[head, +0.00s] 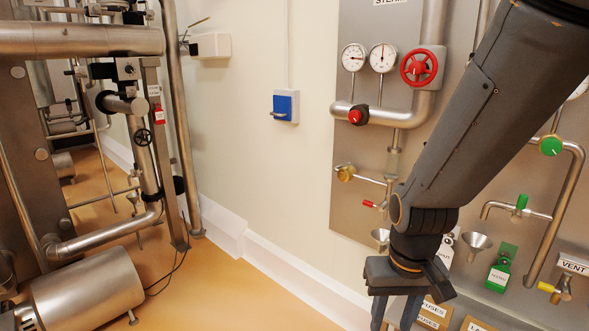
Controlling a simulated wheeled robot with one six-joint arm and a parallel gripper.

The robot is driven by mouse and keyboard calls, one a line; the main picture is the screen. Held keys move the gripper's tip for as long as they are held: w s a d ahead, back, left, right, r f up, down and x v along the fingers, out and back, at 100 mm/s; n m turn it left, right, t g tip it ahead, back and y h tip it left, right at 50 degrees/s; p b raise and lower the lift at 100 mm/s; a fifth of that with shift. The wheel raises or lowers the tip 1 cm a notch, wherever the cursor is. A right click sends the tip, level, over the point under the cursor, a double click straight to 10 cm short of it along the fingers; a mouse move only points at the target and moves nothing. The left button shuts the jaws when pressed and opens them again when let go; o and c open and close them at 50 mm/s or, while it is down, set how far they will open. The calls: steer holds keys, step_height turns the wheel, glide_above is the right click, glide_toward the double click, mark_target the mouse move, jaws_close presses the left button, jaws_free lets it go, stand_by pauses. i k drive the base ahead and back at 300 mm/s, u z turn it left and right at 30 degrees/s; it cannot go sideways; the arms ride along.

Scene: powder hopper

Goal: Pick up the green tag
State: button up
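The green tag (501,268), with a white label on its front, is on the grey wall panel at the lower right. My gripper (395,318) is at the bottom of the view, left of and lower in the picture than the green tag. Its two fingers point down with a gap between them, and nothing shows in the gap. The finger ends reach the bottom edge of the picture. The gripper is apart from the tag.
A white tag (446,250) is partly behind my arm, left of a metal funnel (475,242). Boxes labelled fuses (433,314) are below. A pipe (556,220) with a green knob (551,146) runs right of the tag. The floor (235,300) at centre is clear.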

mark_target(498, 279)
steer(key=z, duration=1.3)
steer(key=k, duration=0.5)
steer(key=z, duration=2.1)
steer(key=i, duration=1.4)
steer(key=u, duration=2.2)
